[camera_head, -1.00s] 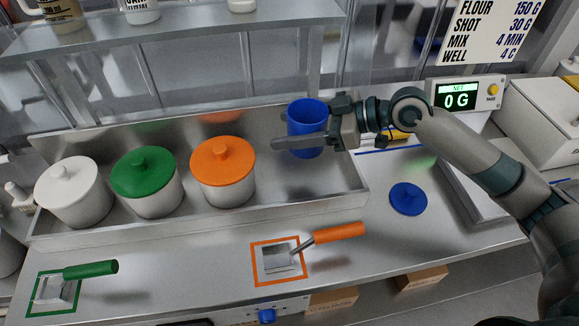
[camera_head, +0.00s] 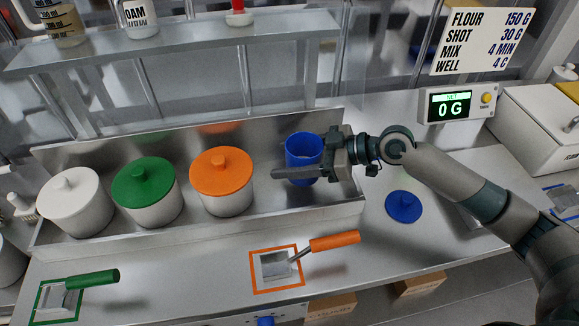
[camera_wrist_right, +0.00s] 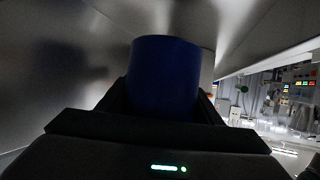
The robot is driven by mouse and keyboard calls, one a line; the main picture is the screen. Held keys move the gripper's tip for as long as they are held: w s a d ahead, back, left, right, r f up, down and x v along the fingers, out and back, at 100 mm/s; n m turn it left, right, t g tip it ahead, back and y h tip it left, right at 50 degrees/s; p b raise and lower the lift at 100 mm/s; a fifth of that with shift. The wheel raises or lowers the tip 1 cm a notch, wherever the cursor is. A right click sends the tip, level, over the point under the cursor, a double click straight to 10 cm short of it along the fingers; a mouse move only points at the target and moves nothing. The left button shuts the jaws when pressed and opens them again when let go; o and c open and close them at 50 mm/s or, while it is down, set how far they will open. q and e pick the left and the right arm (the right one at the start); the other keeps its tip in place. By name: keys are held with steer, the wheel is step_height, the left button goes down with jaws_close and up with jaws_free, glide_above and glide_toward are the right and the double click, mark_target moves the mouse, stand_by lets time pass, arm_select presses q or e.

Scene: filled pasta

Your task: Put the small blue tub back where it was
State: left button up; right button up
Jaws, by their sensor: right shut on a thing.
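The small blue tub (camera_head: 301,147) is upright and lidless at the right end of the metal tray (camera_head: 200,229). My right gripper (camera_head: 303,173) is shut on it, with a finger across its front. The tub also fills the middle of the right wrist view (camera_wrist_right: 165,75), between the fingers. I cannot tell whether its base touches the tray floor. My left gripper is not in view.
White (camera_head: 73,205), green-lidded (camera_head: 147,195) and orange-lidded (camera_head: 222,182) tubs stand in the tray left of the blue one. Scoops with green (camera_head: 92,279) and orange (camera_head: 334,243) handles lie in front. A scale display (camera_head: 457,106) reads 0 G. A shelf (camera_head: 180,48) runs behind.

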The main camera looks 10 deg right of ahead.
steer(key=shift+f, duration=0.25)
step_height(320, 180, down, 3)
steer(key=shift+r+p, duration=0.15)
steer(key=shift+p, duration=0.3)
steer(key=shift+f, duration=0.3)
steer(key=shift+f, duration=0.1)
steer(key=shift+f, duration=0.1)
steer(key=o, duration=1.4)
